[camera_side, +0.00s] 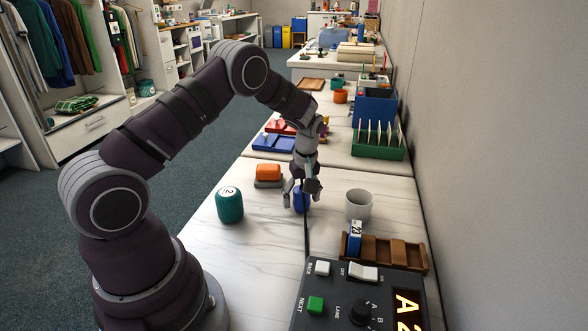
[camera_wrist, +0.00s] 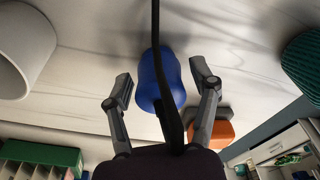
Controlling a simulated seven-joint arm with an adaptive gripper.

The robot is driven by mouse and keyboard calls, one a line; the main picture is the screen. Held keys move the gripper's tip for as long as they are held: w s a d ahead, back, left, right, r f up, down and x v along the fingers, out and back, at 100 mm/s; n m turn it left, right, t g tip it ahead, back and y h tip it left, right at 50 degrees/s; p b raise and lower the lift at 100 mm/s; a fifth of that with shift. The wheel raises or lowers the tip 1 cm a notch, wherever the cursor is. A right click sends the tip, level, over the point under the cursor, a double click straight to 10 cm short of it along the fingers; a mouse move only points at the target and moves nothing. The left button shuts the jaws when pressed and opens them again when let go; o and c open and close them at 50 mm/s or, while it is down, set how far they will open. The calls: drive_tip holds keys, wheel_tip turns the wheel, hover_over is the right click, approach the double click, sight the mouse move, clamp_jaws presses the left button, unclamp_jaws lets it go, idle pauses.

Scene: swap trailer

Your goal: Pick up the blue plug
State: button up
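The blue plug (camera_side: 301,203) stands on the white marbled table in the side view, partly hidden by my fingers. In the wrist view the blue plug (camera_wrist: 158,75) is a rounded blue body lying between my two fingers. My gripper (camera_side: 301,192) points down over it, and in the wrist view my gripper (camera_wrist: 164,86) is open, one finger on each side. A gap shows between the plug and each finger there. A black cord-like strip (camera_wrist: 156,30) crosses in front of the plug; whether it joins the plug I cannot tell.
A teal canister marked 2 (camera_side: 229,206) stands to the left and a white cup (camera_side: 358,205) to the right. An orange block on a grey one (camera_side: 268,172) sits behind. A brown rack (camera_side: 410,256) and a control box (camera_side: 335,310) are in front.

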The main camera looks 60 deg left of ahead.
drive_tip(key=c, duration=0.9)
drive_tip(key=shift+o, duration=0.2)
